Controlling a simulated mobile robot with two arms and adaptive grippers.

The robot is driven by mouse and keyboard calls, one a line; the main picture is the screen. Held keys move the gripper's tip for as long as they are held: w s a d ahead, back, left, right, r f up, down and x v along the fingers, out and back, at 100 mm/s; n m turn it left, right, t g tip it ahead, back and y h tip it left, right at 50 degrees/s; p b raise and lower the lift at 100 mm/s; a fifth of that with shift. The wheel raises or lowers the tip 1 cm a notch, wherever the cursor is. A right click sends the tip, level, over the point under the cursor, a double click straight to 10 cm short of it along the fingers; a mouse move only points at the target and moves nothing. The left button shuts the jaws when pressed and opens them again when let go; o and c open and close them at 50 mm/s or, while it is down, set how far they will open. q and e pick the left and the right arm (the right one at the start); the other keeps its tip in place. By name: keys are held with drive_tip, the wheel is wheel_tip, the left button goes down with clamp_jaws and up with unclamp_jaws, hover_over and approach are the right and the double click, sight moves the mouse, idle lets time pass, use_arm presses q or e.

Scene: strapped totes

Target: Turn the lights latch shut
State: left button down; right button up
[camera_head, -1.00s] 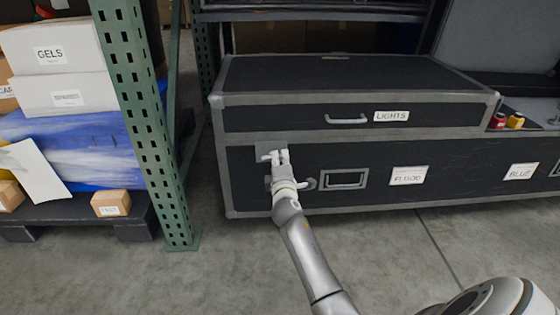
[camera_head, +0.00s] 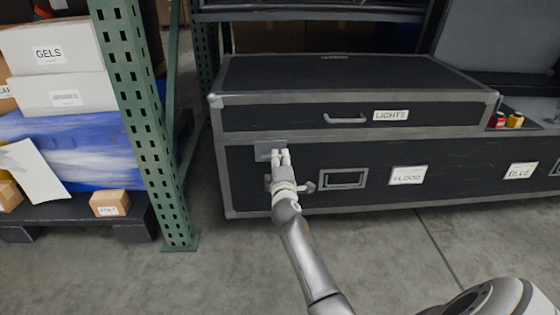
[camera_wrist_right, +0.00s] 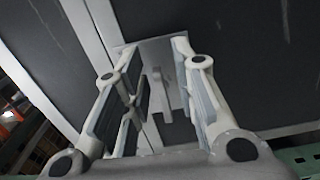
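The black LIGHTS case (camera_head: 280,122) has a grey metal rim and sits on a wider black case. Its latch has a grey plate (camera_head: 263,148) at the seam on the left of the front. My right gripper (camera_head: 280,155) is at this plate and covers much of it. In the right wrist view the gripper (camera_wrist_right: 157,58) has its fingers spread apart. The small latch handle (camera_wrist_right: 160,95) stands between them on the plate (camera_wrist_right: 150,55), with gaps seen on both sides. Contact cannot be made out. My left gripper is not in view.
The lower case (camera_head: 450,185) carries FLOOD and BLUE labels and a recessed handle (camera_head: 344,179) right of my gripper. A green rack post (camera_head: 150,125) stands to the left. Boxes (camera_head: 65,90) on a pallet are beyond it. Floor in front is clear.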

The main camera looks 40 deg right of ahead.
drive_tip(key=shift+r, duration=0.1)
drive_tip(key=shift+a, duration=0.1)
drive_tip(key=v, duration=1.2)
idle(0.4)
